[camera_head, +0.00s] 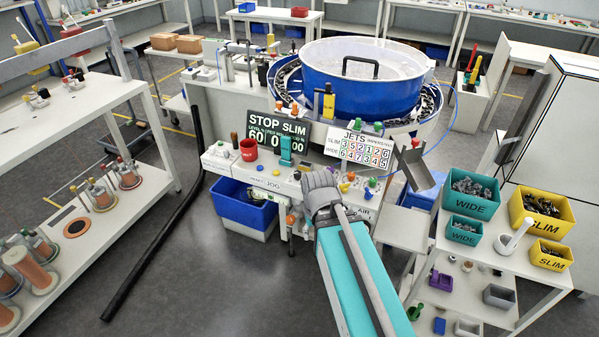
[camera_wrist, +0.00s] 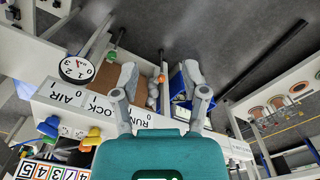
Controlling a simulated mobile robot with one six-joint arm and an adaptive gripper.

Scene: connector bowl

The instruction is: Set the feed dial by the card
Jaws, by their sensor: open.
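The white control bench carries a dark display board (camera_head: 277,132) reading STOP SLIM with digits below. The white JETS card (camera_head: 360,147) beside it has rows of coloured numbers marked SLIM and WIDE; it partly shows at the lower left of the wrist view (camera_wrist: 52,172). Small coloured knobs and a JOG label line the bench front. I cannot tell which knob is the feed dial. My gripper (camera_head: 320,188) is over the bench's front edge, hiding part of the panel. In the wrist view, my gripper (camera_wrist: 160,72) has its fingers apart, with nothing held between them.
A large blue feeder bowl (camera_head: 360,90) stands behind the card. A round gauge (camera_wrist: 75,68) is at the bench front. A blue bin (camera_head: 240,208) sits below left. Green WIDE bins (camera_head: 470,206) and yellow SLIM bins (camera_head: 524,222) stand on the right table. The left floor is open around a black bar.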

